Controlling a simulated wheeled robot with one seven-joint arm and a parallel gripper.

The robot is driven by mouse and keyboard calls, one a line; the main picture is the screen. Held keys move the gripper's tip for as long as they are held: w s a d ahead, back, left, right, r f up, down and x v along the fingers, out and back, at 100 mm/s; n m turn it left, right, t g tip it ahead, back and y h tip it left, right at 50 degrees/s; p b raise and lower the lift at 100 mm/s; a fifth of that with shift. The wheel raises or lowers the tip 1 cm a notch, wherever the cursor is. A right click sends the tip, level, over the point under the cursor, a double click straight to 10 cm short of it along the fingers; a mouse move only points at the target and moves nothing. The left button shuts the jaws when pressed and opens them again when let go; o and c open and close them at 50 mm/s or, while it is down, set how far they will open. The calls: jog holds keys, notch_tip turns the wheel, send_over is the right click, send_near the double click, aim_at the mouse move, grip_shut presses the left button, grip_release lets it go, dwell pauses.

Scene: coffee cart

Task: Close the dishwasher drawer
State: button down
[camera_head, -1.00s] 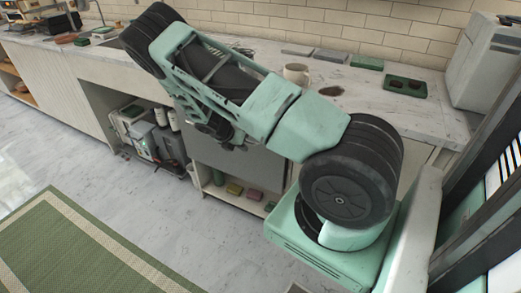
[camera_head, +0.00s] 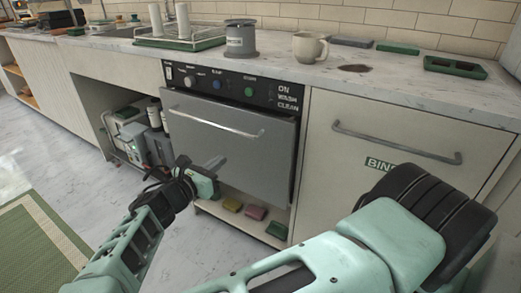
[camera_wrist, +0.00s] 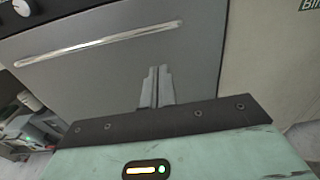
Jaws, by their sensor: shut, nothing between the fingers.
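The dishwasher drawer (camera_head: 235,155) has a plain grey front with a silver bar handle (camera_head: 215,122). It sits under a black control panel with knobs and the words ON, WASH, CLEAN. Its front looks to stand slightly forward of the panel; how far is hard to tell. My gripper (camera_head: 219,163) is low in front of the drawer, below the handle, with its fingers together and empty. In the wrist view the shut fingers (camera_wrist: 156,72) point at the grey front (camera_wrist: 105,80), with the handle (camera_wrist: 100,43) above them. I cannot tell whether the tips touch it.
A white cabinet with a grey handle (camera_head: 395,145) stands right of the dishwasher. Below is a shelf with coloured blocks (camera_head: 256,211); machines fill the opening at left (camera_head: 140,140). The counter (camera_head: 390,85) holds a mug (camera_head: 308,48) and a grey canister (camera_head: 240,40).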

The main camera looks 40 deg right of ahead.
jog(key=b, duration=0.3)
send_near(253, 132)
jog(key=shift+t, duration=0.4)
jog(key=w+d, duration=0.1)
jog(key=d, duration=0.1)
jog(key=w+d+f, duration=0.2)
jog(key=d, duration=0.1)
jog(key=shift+d, duration=0.35)
jog(key=shift+d+r, duration=0.1)
jog(key=shift+d, duration=0.15)
jog(key=shift+w+d+r, duration=0.1)
jog(key=shift+d, duration=0.1)
jog(key=shift+p+x, duration=1.1)
jog(key=shift+x, duration=1)
